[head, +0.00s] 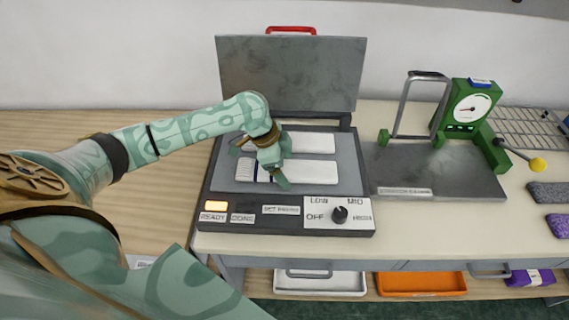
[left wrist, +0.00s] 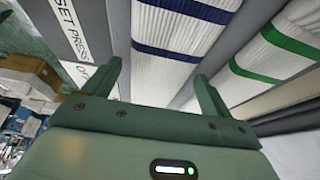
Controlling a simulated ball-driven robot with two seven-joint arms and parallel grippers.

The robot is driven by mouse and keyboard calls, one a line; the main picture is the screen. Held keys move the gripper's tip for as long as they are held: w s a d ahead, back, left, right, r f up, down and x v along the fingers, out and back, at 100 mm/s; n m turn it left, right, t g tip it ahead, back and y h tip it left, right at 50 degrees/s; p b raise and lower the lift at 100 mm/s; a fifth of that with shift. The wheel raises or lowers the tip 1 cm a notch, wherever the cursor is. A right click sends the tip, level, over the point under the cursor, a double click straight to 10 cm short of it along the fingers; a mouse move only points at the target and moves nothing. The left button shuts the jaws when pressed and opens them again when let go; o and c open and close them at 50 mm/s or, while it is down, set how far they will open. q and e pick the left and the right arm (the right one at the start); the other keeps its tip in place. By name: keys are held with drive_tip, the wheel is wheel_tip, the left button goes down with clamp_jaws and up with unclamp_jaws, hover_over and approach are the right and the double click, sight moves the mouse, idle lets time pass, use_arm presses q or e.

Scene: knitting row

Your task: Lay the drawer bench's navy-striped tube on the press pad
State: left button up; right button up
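The navy-striped tube (head: 308,173), white and ribbed, lies flat on the grey press pad (head: 349,170), nearer the control strip. It also shows in the left wrist view (left wrist: 180,62) with two navy bands. A green-striped white tube (left wrist: 284,48) lies parallel behind it on the pad, and it shows in the head view (head: 315,143). My left gripper (head: 262,163) is low over the left end of the navy-striped tube. In the left wrist view its fingers (left wrist: 158,76) stand apart, one on each side of the tube, with gaps visible. My right gripper is out of view.
The press lid (head: 291,72) stands open behind the pad. The control strip (head: 285,217) has a lit READY lamp and a knob. A green gauge stand (head: 467,105) is to the right. White (head: 320,283) and orange (head: 422,285) trays sit below the bench.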

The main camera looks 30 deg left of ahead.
use_arm(q)
drive_tip(key=shift+r, duration=0.1)
drive_tip(key=p+v, duration=0.3)
drive_tip(key=v, duration=0.9)
drive_tip(key=shift+p, duration=0.3)
